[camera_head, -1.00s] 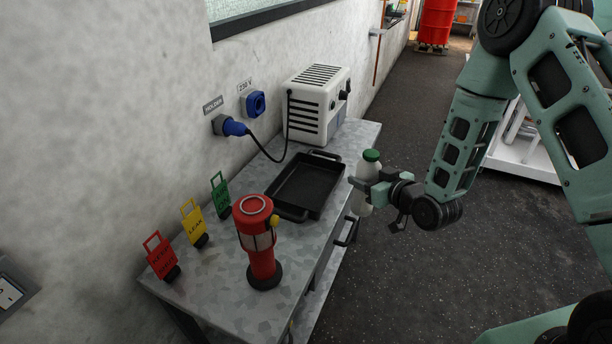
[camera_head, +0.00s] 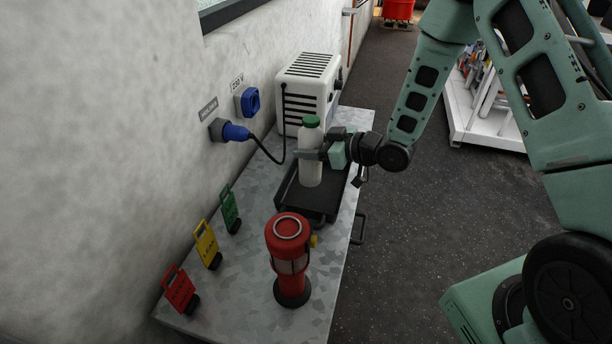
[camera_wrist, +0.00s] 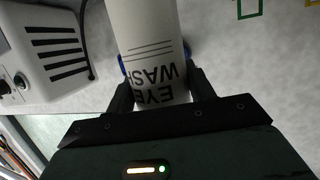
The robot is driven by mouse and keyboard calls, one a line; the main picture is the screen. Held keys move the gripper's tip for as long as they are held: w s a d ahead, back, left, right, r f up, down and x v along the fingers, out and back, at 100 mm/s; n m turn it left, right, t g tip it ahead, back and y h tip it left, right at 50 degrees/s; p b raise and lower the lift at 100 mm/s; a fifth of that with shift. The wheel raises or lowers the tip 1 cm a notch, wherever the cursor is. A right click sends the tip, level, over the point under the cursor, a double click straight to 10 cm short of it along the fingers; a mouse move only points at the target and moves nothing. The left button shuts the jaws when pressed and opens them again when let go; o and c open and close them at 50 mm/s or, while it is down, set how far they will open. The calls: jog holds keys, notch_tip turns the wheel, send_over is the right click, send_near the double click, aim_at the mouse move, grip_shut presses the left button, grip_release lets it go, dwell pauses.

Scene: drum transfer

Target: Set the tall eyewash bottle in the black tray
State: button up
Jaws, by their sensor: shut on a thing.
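The tall eyewash bottle (camera_head: 311,160) is white with a green cap and stands upright in my gripper (camera_head: 312,154). My gripper is shut on it around its upper half. In the head view the bottle overlaps the black tray (camera_head: 318,212) on the bench. I cannot tell whether its base touches the tray floor. In the wrist view the bottle (camera_wrist: 148,50) shows its "EYE WASH" label between the two fingers of my gripper (camera_wrist: 160,88). The bottle's ends are out of that view.
A white vented box (camera_head: 308,88) stands behind the tray, with a black cable running to a blue plug (camera_head: 232,132) on the wall. A red lantern (camera_head: 290,262) stands in front of the tray. Red, yellow and green tags (camera_head: 207,243) stand along the wall side.

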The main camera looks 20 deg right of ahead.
aim_at(320, 172)
jog(key=shift+f+p, duration=0.8)
jog(key=shift+f, duration=3.2)
jog(key=shift+f, duration=0.15)
jog(key=o, duration=1.3)
jog(key=shift+o, duration=0.2)
jog(key=b+v, duration=0.3)
jog(key=v, duration=0.9)
jog(key=shift+s, duration=0.1)
